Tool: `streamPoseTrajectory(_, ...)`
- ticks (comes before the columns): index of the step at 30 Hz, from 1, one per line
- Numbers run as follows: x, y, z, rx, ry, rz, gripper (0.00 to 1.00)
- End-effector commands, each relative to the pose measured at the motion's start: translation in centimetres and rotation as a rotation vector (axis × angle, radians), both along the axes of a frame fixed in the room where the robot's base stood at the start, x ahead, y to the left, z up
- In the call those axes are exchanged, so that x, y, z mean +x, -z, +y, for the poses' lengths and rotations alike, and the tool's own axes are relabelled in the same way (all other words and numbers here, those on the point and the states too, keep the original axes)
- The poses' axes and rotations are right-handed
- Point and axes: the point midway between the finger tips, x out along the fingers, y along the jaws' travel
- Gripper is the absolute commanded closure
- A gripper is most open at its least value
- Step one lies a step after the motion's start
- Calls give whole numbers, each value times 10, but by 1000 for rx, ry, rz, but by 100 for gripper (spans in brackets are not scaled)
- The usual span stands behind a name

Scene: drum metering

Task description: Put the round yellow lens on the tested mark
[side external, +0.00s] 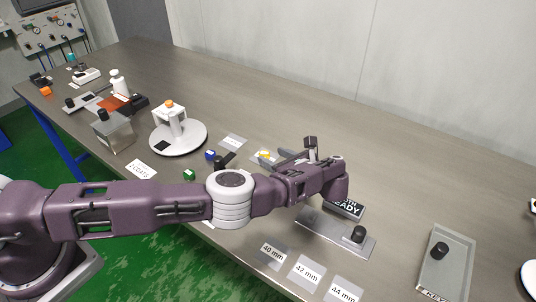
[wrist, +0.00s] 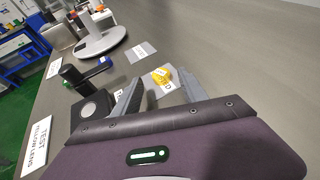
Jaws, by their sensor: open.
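The round yellow lens (wrist: 161,76) lies flat on a pale grey mat (wrist: 165,89), which is partly hidden by my gripper. The lens also shows as a small yellow spot in the side view (side external: 265,154). My gripper (wrist: 159,79) is open and empty, with one finger on each side of the lens in the wrist view; I cannot tell the height gap. Another grey mat (wrist: 142,52) with a small label lies bare beyond the lens. It also shows in the side view (side external: 233,142). Its lettering is too small to read, so I cannot tell if it is the tested mark.
A black device with a pale disc (wrist: 90,108) stands left of my gripper, near a card reading TEST YELLOW LENS (wrist: 38,145). A white stand on a round base (side external: 178,138) is farther back. A plate with a black knob (side external: 336,232) is at the front. Right of the lens is clear.

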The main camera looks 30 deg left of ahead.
Motion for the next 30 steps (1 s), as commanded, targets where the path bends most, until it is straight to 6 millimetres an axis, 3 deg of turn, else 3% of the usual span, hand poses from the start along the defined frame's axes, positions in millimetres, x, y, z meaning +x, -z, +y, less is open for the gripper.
streamPoseTrajectory(6,-11,-13,-27,0,1,-1,50)
streamPoseTrajectory(13,-12,-14,-29,-1,-2,-1,50)
streamPoseTrajectory(15,-9,-23,-23,-27,-33,-21,50)
streamPoseTrajectory(17,-3,-46,-9,-97,-114,-72,50)
streamPoseTrajectory(20,2,-104,35,-306,-357,-214,50)
streamPoseTrajectory(23,-14,-161,82,-551,-642,-362,50)
streamPoseTrajectory(27,-69,-230,119,-889,-1005,-527,50)
streamPoseTrajectory(30,-124,-274,123,-1110,-1209,-613,50)
